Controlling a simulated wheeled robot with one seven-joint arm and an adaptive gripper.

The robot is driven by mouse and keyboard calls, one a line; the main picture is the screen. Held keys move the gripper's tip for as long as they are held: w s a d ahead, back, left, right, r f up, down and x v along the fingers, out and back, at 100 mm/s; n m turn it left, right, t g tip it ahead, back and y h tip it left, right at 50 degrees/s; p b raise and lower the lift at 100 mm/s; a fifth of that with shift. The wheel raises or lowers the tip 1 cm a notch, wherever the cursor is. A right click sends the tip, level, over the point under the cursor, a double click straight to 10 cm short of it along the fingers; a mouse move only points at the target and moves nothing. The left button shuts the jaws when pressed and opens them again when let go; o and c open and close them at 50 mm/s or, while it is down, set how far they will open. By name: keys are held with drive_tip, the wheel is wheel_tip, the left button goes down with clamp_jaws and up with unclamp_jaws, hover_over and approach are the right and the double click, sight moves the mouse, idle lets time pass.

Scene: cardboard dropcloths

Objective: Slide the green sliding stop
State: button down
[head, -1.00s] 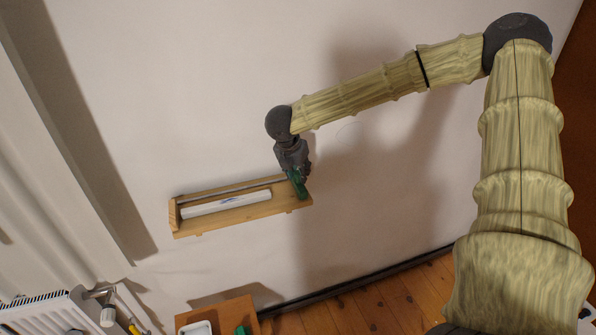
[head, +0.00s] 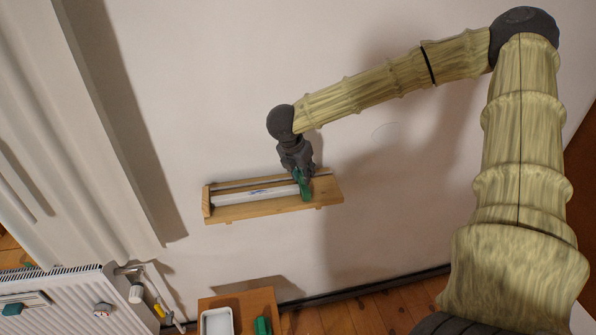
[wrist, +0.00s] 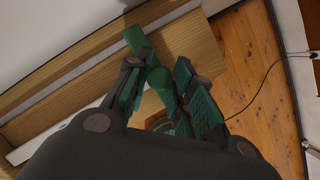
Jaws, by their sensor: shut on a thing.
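The green sliding stop (head: 305,188) sits on a wooden wall ledge (head: 325,196), right of the ledge's middle. My gripper (head: 300,174) comes down on it from above and is shut on it. In the wrist view the stop (wrist: 160,82) shows between the fingers of my gripper (wrist: 165,90), and the fingers hide part of it. A long white bar (head: 255,196) with a blue mark lies along the ledge, left of the stop. Its right end is close to the stop; I cannot tell whether they touch.
A small wooden table (head: 240,300) with a white tray (head: 217,322) and a green object (head: 262,326) stands below. A white radiator (head: 75,305) is at lower left. The ledge right of the stop is bare.

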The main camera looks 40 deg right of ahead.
drive_tip(key=c, duration=1.2)
unclamp_jaws()
drive_tip(key=shift+c, duration=0.2)
drive_tip(key=v, duration=1.2)
drive_tip(key=shift+a+f, duration=0.1)
